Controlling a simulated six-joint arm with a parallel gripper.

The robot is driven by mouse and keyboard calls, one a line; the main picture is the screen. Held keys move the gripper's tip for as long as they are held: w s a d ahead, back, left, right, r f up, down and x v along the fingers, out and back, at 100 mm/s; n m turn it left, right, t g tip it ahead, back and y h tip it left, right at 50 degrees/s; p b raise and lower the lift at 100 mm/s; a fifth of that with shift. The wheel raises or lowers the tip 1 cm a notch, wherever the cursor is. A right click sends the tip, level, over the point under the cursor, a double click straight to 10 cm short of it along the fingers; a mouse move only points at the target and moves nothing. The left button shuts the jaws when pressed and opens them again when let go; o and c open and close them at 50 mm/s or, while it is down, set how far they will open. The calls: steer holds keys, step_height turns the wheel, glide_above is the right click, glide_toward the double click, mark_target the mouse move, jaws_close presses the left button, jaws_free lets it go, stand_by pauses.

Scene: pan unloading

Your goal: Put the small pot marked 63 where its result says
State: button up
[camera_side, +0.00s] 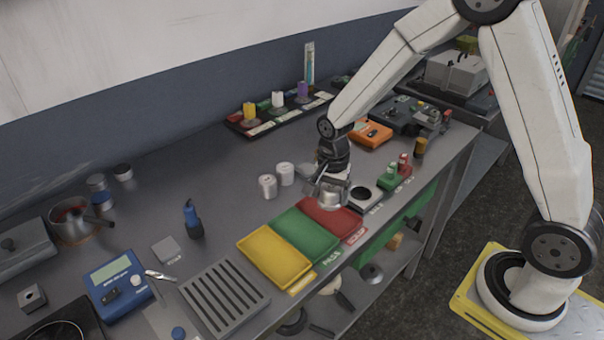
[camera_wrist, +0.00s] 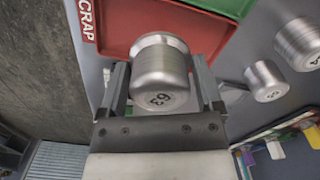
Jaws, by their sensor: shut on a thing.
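My gripper (camera_wrist: 161,85) is shut on a small metal pot (camera_wrist: 160,75) whose end reads 63. In the side view, my gripper (camera_side: 331,194) holds the pot (camera_side: 330,200) low, by the red tray's back edge; whether it touches anything is unclear. The red tray (camera_side: 328,217), labelled SCRAP, also shows behind the pot in the wrist view (camera_wrist: 115,28). A green tray (camera_side: 305,235) and a yellow tray (camera_side: 275,257) lie to its left. A grey device with a dark round spot (camera_side: 362,194) stands right of the gripper. I see no readable result.
Two other small pots, one (camera_side: 267,186) and another (camera_side: 286,174), stand on the bench left of my gripper. A green box with red and green knobs (camera_side: 395,173) stands to the right. A slotted grey rack (camera_side: 224,298) lies at front left.

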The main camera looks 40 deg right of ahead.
mark_target(326, 213)
steer(key=shift+w+f, duration=0.25)
steer(key=shift+w+f, duration=0.25)
steer(key=shift+f, duration=1.55)
steer(key=shift+f, duration=0.15)
steer(key=o, duration=1.2)
steer(key=shift+r, duration=6.15)
